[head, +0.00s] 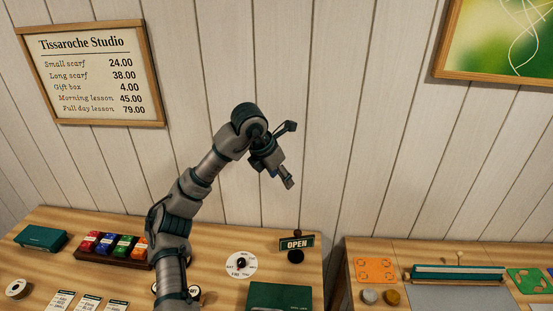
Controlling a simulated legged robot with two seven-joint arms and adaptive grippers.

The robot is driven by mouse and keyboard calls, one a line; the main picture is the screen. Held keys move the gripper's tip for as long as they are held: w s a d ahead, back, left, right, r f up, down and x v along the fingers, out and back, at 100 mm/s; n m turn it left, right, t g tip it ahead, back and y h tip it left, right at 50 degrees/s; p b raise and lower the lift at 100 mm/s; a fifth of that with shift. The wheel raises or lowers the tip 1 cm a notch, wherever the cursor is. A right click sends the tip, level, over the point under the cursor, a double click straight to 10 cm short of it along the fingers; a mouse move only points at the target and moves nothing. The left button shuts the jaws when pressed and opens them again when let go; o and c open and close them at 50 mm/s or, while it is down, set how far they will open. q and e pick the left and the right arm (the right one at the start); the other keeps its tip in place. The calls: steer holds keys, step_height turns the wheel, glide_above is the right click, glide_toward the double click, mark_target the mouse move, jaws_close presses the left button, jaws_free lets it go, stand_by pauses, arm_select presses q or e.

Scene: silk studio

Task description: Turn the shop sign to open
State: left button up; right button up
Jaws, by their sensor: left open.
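The shop sign (297,244) is a small dark green plate with a light border on a dark stand. It stands at the right back of the left wooden table, and the side facing me reads OPEN. My left gripper (289,155) is open and empty. It is raised in front of the plank wall, above the sign in the picture and clear of it. My right gripper is out of view.
On the left table (215,222) are a round white dial (241,265), a dark green box (279,297), a rack of coloured blocks (115,247) and several cards (89,304). A second table (358,247) on the right holds orange (375,270) and green pieces.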

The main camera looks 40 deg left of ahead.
arm_select(q)
steer(key=shift+r+p, duration=0.4)
steer(key=shift+r, duration=0.4)
steer(key=shift+c, duration=0.2)
